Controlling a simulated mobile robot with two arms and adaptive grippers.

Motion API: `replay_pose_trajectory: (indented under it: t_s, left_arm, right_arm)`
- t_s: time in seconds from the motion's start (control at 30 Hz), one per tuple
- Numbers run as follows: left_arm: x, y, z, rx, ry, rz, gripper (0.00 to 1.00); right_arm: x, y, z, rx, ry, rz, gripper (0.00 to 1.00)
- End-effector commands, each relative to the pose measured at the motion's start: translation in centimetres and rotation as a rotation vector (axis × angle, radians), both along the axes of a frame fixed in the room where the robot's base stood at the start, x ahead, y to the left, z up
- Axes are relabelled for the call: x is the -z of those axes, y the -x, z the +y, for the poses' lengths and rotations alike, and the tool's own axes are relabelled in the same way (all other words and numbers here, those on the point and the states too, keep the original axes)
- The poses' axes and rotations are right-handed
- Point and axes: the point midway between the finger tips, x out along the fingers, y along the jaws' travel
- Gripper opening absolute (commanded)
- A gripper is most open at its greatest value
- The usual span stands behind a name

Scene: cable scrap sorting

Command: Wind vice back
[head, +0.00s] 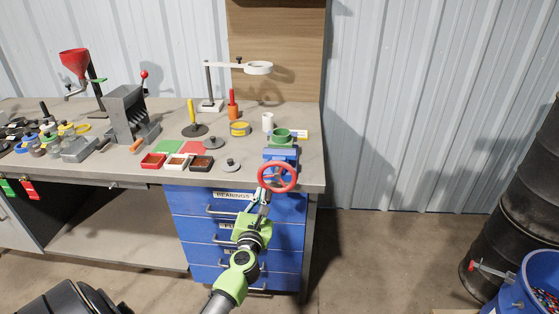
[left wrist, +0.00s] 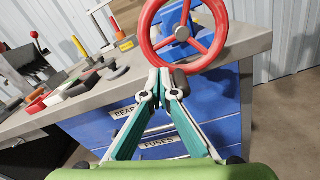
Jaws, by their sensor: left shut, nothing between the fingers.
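The blue vice (head: 281,153) stands at the front right end of the workbench. Its red spoked handwheel (head: 277,176) faces me at the bench edge. A green round piece (head: 281,135) sits at the top of the vice; I cannot tell whether the jaws grip it. My left gripper (head: 263,194) is shut and empty, just below and left of the wheel. In the left wrist view, its fingertips (left wrist: 165,76) meet under the wheel's lower rim, beside a dark handle knob (left wrist: 181,82). I cannot tell whether they touch. My right gripper is not in view.
Blue drawers (head: 236,207) sit below the bench edge, close to my left arm. Floor right of the bench is clear up to a blue bin (head: 519,290).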

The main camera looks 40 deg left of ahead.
Motion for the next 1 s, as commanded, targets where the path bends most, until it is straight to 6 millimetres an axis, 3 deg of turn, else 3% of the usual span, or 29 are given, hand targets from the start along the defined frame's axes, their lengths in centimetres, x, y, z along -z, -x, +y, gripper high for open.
replay_pose_trajectory:
  t_s: [0.4,1.0]
  left_arm:
    - [-0.8,0.8,0.5,0.003,0.001,-0.003,0.00]
    - [-0.7,6.7,-3.1,0.003,0.001,-0.003,0.00]
  right_arm:
    - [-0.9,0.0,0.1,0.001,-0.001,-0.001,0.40]
    - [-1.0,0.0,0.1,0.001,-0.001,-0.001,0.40]
